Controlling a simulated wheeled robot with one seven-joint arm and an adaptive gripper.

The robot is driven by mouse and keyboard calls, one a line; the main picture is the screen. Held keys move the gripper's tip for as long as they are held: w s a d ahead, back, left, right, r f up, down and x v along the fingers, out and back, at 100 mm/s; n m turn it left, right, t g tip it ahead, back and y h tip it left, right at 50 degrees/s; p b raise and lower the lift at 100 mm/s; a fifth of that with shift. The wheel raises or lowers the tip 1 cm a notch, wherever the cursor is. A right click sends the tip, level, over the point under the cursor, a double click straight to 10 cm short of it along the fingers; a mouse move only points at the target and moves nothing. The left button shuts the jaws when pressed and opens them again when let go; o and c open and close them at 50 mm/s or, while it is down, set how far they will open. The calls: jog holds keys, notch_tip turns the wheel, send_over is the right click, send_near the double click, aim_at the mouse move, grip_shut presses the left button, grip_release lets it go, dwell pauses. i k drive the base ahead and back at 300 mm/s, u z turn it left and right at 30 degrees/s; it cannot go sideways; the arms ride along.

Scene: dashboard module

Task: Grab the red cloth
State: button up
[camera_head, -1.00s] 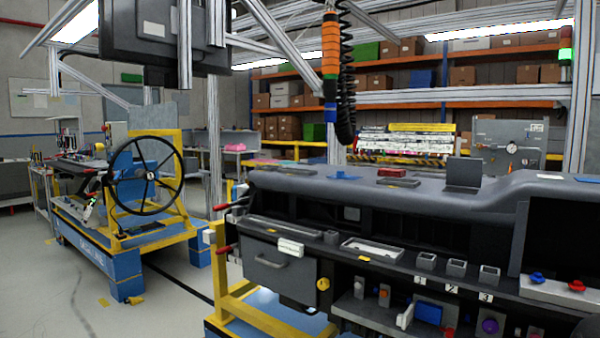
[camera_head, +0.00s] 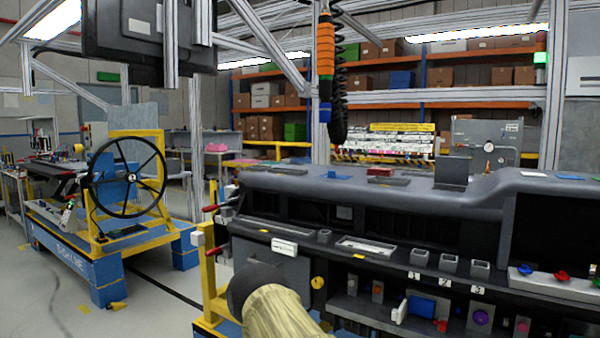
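A small flat red patch (camera_head: 380,171) lies on the grey top of the dashboard module (camera_head: 460,200), near its back edge. It may be the red cloth, but it is too small to tell for sure. A blue flat piece (camera_head: 335,176) lies to its left. My gripper is not in view. A dark rounded end with a beige sleeve at the bottom centre looks like part of my arm and covers part of the module's lower front.
The module has a drawer panel (camera_head: 262,255), a white-lined tray (camera_head: 365,246) and several small bins. A steering wheel stand (camera_head: 125,178) is at the left. A black coiled hose with an orange tool (camera_head: 325,60) hangs above. The left floor is mostly clear.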

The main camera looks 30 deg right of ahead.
aim_at(381, 171)
jog(key=u, duration=0.2)
jog(key=k, duration=1.1)
jog(key=z, duration=1.3)
jog(key=i, duration=0.45)
